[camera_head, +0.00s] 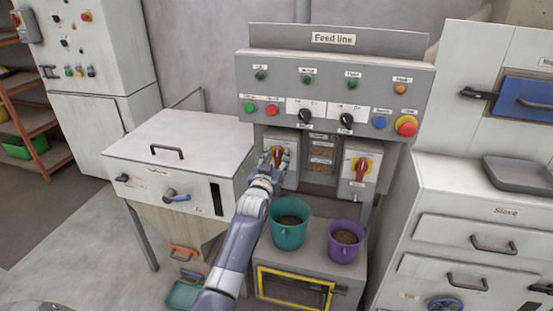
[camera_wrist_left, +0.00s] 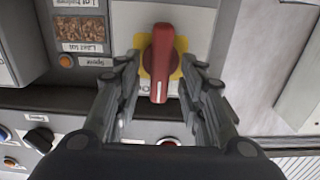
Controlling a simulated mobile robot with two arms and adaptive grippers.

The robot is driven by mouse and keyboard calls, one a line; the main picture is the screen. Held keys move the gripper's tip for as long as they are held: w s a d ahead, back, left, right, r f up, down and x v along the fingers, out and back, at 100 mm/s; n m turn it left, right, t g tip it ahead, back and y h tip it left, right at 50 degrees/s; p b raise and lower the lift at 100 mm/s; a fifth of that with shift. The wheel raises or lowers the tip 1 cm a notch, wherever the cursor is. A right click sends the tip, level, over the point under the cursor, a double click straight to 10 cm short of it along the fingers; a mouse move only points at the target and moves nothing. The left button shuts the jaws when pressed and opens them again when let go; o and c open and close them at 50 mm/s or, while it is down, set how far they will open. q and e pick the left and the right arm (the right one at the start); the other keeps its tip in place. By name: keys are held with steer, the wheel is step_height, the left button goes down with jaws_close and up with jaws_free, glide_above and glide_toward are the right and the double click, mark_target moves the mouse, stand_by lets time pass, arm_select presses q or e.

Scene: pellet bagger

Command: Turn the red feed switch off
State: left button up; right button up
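A red rotary switch (camera_head: 278,155) on a yellow plate is on the left grey box below the Feed line panel. In the left wrist view the red handle (camera_wrist_left: 162,65) is large and stands along the picture's vertical. My left gripper (camera_head: 272,161) is at this switch and partly covers it. In the left wrist view its open fingers (camera_wrist_left: 161,64) stand on both sides of the handle, with a visible gap on each side. A second red switch (camera_head: 361,168) on yellow is on the right box, its handle upright. My right gripper is not in view.
The panel (camera_head: 325,75) above carries lamps, buttons, two black knobs and a red emergency button (camera_head: 406,126). A teal bucket (camera_head: 289,235) and a purple bucket (camera_head: 344,252) stand below the switches. A hopper (camera_head: 180,140) is left, and the sieve cabinet (camera_head: 470,195) is right.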

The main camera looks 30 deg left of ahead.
arm_select(q)
jaws_close()
steer(key=shift+n, duration=0.4)
steer(key=n, duration=0.2)
steer(key=n+p, duration=0.1)
steer(key=shift+s+a+n, duration=0.1)
steer(key=shift+a+n, duration=0.1)
steer(key=shift+n, duration=0.2)
steer(key=n, duration=0.3)
steer(key=shift+a+f+n+p, duration=0.1)
steer(key=shift+f+n+p, duration=0.05)
steer(key=shift+n+p, duration=0.15)
steer(key=n, duration=0.9)
steer(key=shift+a+f+n, duration=0.2)
steer(key=shift+f+n, duration=0.1)
steer(key=shift+f, duration=0.1)
